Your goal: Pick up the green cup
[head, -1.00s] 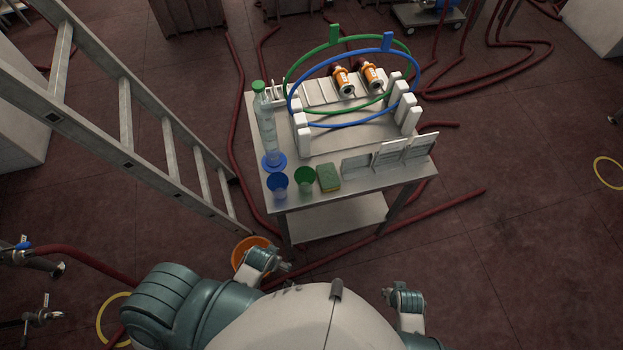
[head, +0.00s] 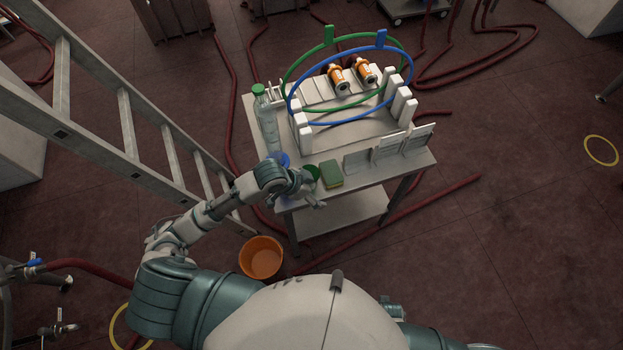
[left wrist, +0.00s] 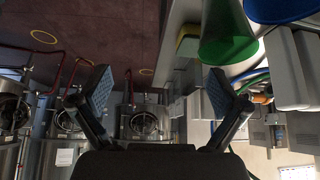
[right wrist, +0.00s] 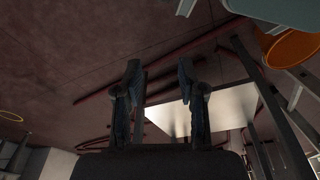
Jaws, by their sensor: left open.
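The green cup (head: 312,171) stands near the front edge of the metal table, partly hidden behind my left gripper (head: 312,194). It also shows large at the top of the left wrist view (left wrist: 227,38), beside the right-hand finger and outside the gap between the fingers. My left gripper is open and empty in the left wrist view (left wrist: 156,90). My right gripper (right wrist: 160,75) has its fingers apart with nothing between them, low and away from the tabletop. In the head view it is mostly hidden by my body.
A green-yellow sponge (head: 332,174) sits right of the cup. A blue cup (left wrist: 282,8) is close by, mostly covered by my arm in the head view. A bottle (head: 265,118) and a rack with hoops (head: 350,138) stand behind. An orange bucket (head: 261,257) and a ladder (head: 128,120) are left.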

